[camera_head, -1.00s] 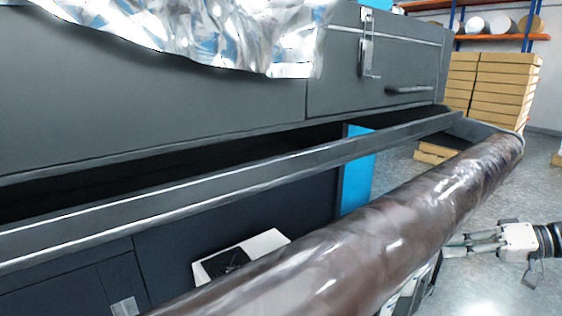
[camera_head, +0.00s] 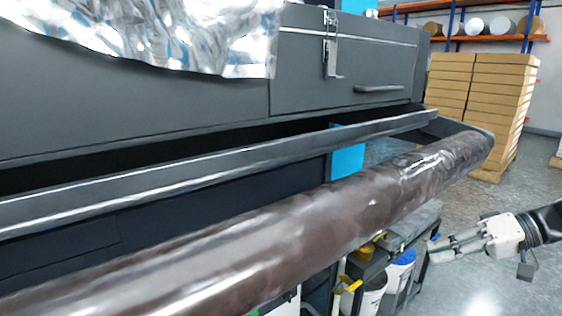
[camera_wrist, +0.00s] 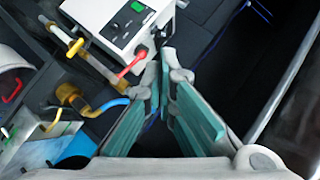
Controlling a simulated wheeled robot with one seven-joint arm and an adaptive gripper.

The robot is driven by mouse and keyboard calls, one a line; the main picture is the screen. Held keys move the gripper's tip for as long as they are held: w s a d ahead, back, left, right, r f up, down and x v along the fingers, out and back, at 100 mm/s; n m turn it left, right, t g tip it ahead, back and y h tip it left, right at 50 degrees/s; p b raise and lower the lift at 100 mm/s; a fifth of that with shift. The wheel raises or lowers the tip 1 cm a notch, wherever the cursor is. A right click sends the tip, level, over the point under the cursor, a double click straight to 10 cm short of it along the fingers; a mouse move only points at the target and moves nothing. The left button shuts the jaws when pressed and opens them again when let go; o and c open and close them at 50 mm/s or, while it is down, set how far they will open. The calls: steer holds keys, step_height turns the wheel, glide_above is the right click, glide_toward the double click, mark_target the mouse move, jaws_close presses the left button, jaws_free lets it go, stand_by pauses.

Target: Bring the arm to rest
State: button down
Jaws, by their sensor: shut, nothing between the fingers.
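My gripper (camera_head: 436,252) is at the right of the head view, apart from the machine and its roll. Its fingers point left, below the right end of the long brown roll (camera_head: 300,225). In the wrist view my gripper (camera_wrist: 165,60) shows its teal finger pads coming together at the tips, with nothing held. Beyond the fingertips in that view is a white box (camera_wrist: 115,20) with a green switch and a red plug.
A dark grey machine (camera_head: 180,110) with silver film (camera_head: 160,35) fills the left and back. Under the roll stands a cart with buckets (camera_head: 370,295). Stacked cartons (camera_head: 500,95) and a shelf of rolls (camera_head: 470,38) are behind. Floor at the lower right is clear.

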steer(key=s+a+r+g+h, duration=0.2)
steer(key=s+a+g+h, duration=0.1)
steer(key=s+a, duration=0.4)
steer(key=s+a+r+g+h, duration=0.2)
steer(key=s+a+r+h, duration=0.1)
steer(key=s+a, duration=0.4)
steer(key=s+m+t+h, duration=0.2)
steer(key=s+h, duration=0.4)
steer(key=s, duration=1.1)
step_height(320, 180, up, 30)
steer(key=d+t+p, duration=0.1)
steer(key=t+p, duration=0.2)
steer(key=p, duration=2.5)
steer(key=shift+s+t, duration=0.15)
steer(key=shift+t, duration=0.15)
